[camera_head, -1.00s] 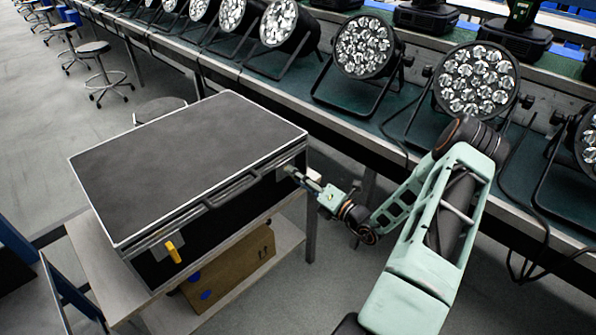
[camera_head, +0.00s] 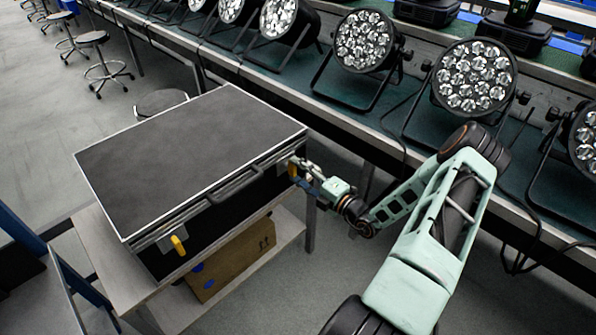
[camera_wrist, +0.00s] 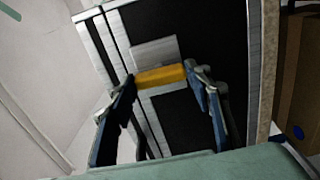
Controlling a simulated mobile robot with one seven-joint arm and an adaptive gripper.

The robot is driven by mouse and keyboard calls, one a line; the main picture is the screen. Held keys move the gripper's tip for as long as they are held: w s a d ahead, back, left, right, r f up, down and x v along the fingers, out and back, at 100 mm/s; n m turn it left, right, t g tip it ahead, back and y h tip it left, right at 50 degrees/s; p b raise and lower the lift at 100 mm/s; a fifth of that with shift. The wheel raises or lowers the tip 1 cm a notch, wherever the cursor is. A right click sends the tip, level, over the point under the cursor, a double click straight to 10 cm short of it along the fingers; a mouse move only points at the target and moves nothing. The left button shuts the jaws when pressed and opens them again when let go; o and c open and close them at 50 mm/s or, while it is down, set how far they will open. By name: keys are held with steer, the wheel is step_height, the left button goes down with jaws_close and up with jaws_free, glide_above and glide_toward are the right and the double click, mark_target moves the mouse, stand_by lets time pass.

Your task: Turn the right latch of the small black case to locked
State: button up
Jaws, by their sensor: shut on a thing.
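The small black case (camera_head: 190,160) with silver edges lies on a small cart, its latched front side facing my arm. The right latch (camera_head: 293,168) has a yellow handle near the case's right corner. In the wrist view the yellow right latch handle (camera_wrist: 160,77) lies across between the two fingers. My gripper (camera_head: 300,172) is at this latch; in the wrist view my gripper (camera_wrist: 166,82) is shut on the handle, a finger at each end. The left latch (camera_head: 178,244) has a yellow handle hanging down, slightly tilted. A carry handle (camera_head: 235,187) sits between the latches.
The wooden cart (camera_head: 105,262) holds a cardboard box (camera_head: 235,262) on its lower shelf. A long bench (camera_head: 345,130) with several par cans (camera_head: 473,78) runs behind the case and my arm. A stool (camera_head: 160,102) stands behind the case. Floor is open at the lower middle.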

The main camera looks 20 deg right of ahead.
stand_by(0.3)
steer(key=o, duration=1.2)
steer(key=shift+c, duration=0.2)
steer(key=shift+s, duration=0.1)
steer(key=v, duration=1.2)
